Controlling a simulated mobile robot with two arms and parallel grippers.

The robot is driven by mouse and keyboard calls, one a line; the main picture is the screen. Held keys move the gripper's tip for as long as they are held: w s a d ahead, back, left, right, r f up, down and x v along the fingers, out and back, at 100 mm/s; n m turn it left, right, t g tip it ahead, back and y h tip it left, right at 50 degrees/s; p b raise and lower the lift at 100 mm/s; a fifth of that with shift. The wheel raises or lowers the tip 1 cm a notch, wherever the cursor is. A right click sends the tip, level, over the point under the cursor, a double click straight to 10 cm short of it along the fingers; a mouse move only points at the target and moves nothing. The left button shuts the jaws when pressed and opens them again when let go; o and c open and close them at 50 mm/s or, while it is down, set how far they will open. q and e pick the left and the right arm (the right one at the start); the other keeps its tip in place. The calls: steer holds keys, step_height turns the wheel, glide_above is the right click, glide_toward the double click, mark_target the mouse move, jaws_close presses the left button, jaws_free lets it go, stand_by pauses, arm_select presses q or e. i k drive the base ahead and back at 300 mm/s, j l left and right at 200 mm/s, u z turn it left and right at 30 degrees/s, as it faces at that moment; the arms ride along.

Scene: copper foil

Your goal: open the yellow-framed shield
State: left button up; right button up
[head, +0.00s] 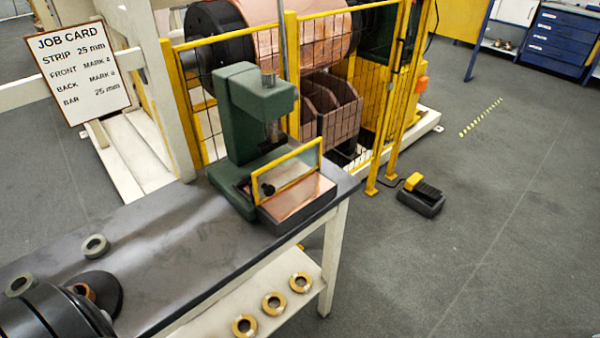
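The yellow-framed shield (287,172) stands upright at the front of a green bench press (240,130), on the far right end of the bench. Its frame is a thin yellow rectangle with a see-through middle. It stands between the press's work area and the copper-topped block (298,200) in front. A small dark knob (267,189) shows at its lower left. It appears closed, though its hinge cannot be made out. Neither of my grippers shows in the head view.
The dark bench top (150,240) is mostly clear. Grey rings (95,246) and dark round parts (45,312) are at lower left. Brass-coloured rings (273,302) lie on the lower shelf. A yellow mesh fence (335,60) stands behind; a foot pedal (421,197) is on the floor.

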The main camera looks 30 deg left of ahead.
mark_target(270, 190)
steer(key=i+l+u, duration=0.2)
steer(key=i+u, duration=0.25)
steer(key=i+l+u, duration=0.25)
steer(key=u, duration=0.15)
